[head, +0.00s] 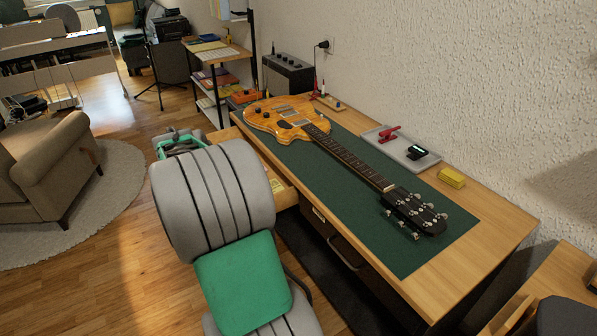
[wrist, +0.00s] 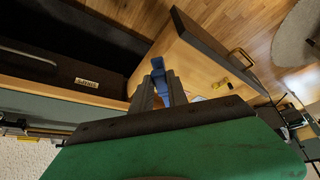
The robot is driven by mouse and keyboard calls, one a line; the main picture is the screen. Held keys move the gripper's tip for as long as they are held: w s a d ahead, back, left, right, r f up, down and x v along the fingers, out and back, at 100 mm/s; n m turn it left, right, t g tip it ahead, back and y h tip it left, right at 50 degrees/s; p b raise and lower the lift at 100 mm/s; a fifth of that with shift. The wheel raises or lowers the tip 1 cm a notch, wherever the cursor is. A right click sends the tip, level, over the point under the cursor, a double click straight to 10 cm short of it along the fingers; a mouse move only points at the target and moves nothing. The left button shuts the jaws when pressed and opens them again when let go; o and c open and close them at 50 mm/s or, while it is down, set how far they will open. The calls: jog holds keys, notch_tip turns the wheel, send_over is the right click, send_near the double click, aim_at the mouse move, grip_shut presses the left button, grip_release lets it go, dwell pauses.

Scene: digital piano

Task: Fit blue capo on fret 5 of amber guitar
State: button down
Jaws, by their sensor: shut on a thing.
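The amber guitar (head: 288,115) lies face up on a green mat, its body toward the back and its dark fretted neck (head: 350,160) running to a black headstock (head: 415,208) at the front. My gripper (wrist: 158,88) is shut on the blue capo (wrist: 158,70), which sticks out past the fingertips in the wrist view. In the head view my own arm hides the fingers and the capo. The gripper is to the left of the workbench, apart from the guitar, near an open drawer (wrist: 190,62). The guitar is not in the wrist view.
A grey tray (head: 403,160) beside the neck holds a red capo (head: 389,134) and a black one (head: 416,152). A yellow box (head: 451,177) sits near the wall. The green mat (head: 440,250) is bare around the headstock. The drawer projects from the bench's left side.

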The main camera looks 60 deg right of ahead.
jog(key=s+d+m+g+p, duration=0.3)
jog(key=s+d+m, duration=0.6)
jog(key=s+d, duration=0.7)
jog(key=shift+s+d+f+g, duration=0.2)
jog(key=shift+d+f+g, duration=0.05)
jog(key=shift+d+g, duration=0.35)
jog(key=shift+s+d+p, duration=0.15)
jog(key=shift+s+d, duration=0.25)
jog(key=shift+d, duration=0.4)
jog(key=shift+s+d+p, duration=0.15)
jog(key=shift+s+d, duration=0.3)
jog(key=shift+d, duration=0.35)
jog(key=shift+s+d+p, duration=0.15)
jog(key=shift+s+d, duration=0.25)
jog(key=shift+d, duration=0.4)
jog(key=shift+s+d+p, duration=0.35)
jog(key=shift+s+d, duration=0.25)
jog(key=shift+d, duration=0.55)
jog(key=shift+s+d+p, duration=0.3)
jog(key=shift+s+d, duration=0.25)
jog(key=shift+d, duration=0.6)
jog(key=shift+s+d+p, duration=0.35)
jog(key=shift+s+d, duration=0.25)
jog(key=shift+d, duration=0.55)
jog(key=c, duration=1.2)
grip_release()
